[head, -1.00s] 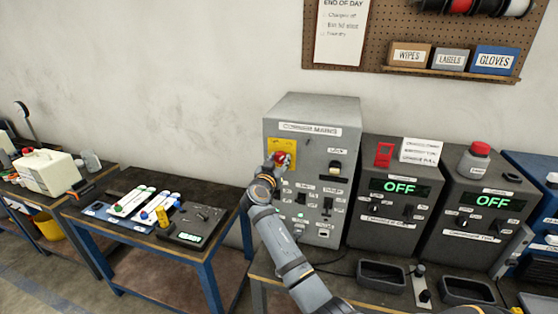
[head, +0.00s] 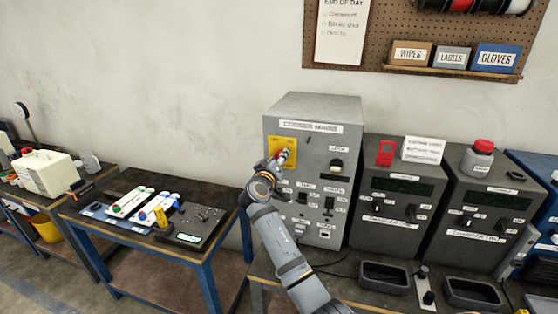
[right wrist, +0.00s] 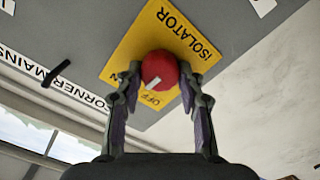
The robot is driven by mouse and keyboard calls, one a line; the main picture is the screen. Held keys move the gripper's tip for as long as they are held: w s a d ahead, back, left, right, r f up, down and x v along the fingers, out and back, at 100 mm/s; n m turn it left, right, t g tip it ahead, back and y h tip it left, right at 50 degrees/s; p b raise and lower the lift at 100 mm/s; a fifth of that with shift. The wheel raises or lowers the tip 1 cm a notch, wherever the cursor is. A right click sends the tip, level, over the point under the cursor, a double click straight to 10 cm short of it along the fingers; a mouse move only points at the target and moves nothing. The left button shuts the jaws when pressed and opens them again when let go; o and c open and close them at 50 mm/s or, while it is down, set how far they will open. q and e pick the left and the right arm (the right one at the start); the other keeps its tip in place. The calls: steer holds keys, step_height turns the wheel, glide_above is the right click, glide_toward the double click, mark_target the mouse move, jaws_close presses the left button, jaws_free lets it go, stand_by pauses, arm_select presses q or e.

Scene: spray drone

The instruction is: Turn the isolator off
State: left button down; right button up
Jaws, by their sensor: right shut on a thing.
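The isolator is a red knob (head: 284,156) on a yellow plate (head: 289,146), on the front of a grey cabinet (head: 312,107) labelled CORNER MAINS. In the right wrist view the knob (right wrist: 160,69) sits between my two fingers. Its white mark lies close to the OFF lettering on the yellow plate (right wrist: 184,42). My right gripper (head: 279,163) is shut on the knob and hides part of it in the head view. My left gripper is not in view.
Two grey units with dark displays (head: 403,187) (head: 494,200) stand right of the cabinet. Trays (head: 384,275) lie in front. A red-capped bottle (head: 478,158) stands on the far unit.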

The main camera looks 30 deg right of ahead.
steer(key=n+p, duration=0.1)
steer(key=n, duration=0.3)
steer(key=shift+n, duration=0.3)
steer(key=n+p, duration=0.2)
steer(key=n, duration=0.3)
steer(key=shift+f+n, duration=0.1)
steer(key=shift+n, duration=0.2)
steer(key=o, duration=1.2)
steer(key=shift+w+a, duration=0.1)
steer(key=shift+f, duration=0.1)
steer(key=v, duration=0.7)
steer(key=shift+s+a, duration=0.2)
